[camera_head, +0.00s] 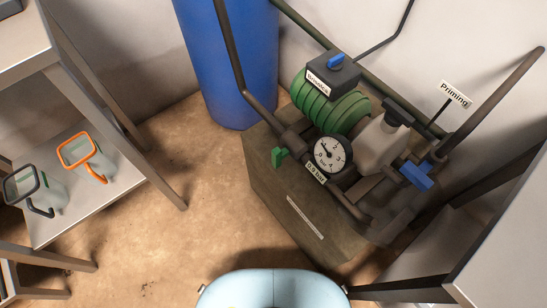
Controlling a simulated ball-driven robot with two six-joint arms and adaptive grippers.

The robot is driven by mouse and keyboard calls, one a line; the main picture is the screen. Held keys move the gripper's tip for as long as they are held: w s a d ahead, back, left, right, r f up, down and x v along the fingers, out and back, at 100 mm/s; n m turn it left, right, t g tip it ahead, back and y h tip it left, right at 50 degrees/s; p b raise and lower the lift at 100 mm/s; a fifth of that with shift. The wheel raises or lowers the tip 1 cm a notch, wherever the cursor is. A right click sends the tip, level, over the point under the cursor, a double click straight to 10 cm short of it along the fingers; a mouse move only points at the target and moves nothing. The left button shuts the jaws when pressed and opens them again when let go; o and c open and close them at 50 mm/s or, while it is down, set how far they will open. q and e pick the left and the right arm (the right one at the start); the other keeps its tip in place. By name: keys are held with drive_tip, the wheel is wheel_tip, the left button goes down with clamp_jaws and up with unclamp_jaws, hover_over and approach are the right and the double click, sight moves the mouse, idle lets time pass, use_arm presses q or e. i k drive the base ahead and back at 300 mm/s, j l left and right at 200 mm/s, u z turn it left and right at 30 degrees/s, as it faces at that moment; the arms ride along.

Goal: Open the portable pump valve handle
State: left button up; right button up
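The pump (331,103) has a green ribbed body and sits on a brown block at the right of the head view. A blue valve handle (416,175) is on the pipework at its right, below a "Priming" sign. A smaller green handle (279,156) is on the pipe at its left, beside a round gauge (333,154). A blue knob (336,60) tops the dark box on the pump. I cannot tell which handle is the portable pump's valve handle, or whether either valve is open. Neither of my grippers is in view.
A tall blue tank (229,60) stands behind the pump. A metal shelf (85,190) at the left holds an orange-rimmed jug (86,157) and a dark-rimmed jug (35,190). A pale table (505,245) is at the lower right. Brown floor (190,225) between shelf and pump is clear.

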sight(278, 155)
drive_tip(key=k+j, duration=0.15)
drive_tip(key=j, duration=0.25)
drive_tip(key=k+j, duration=0.1)
drive_tip(key=j, duration=0.35)
drive_tip(key=k+j, duration=0.15)
drive_tip(key=j, duration=0.25)
drive_tip(key=k+j, duration=0.1)
drive_tip(key=j, duration=0.35)
drive_tip(key=k+j+z, duration=0.1)
drive_tip(key=j, duration=0.3)
drive_tip(key=k, duration=0.05)
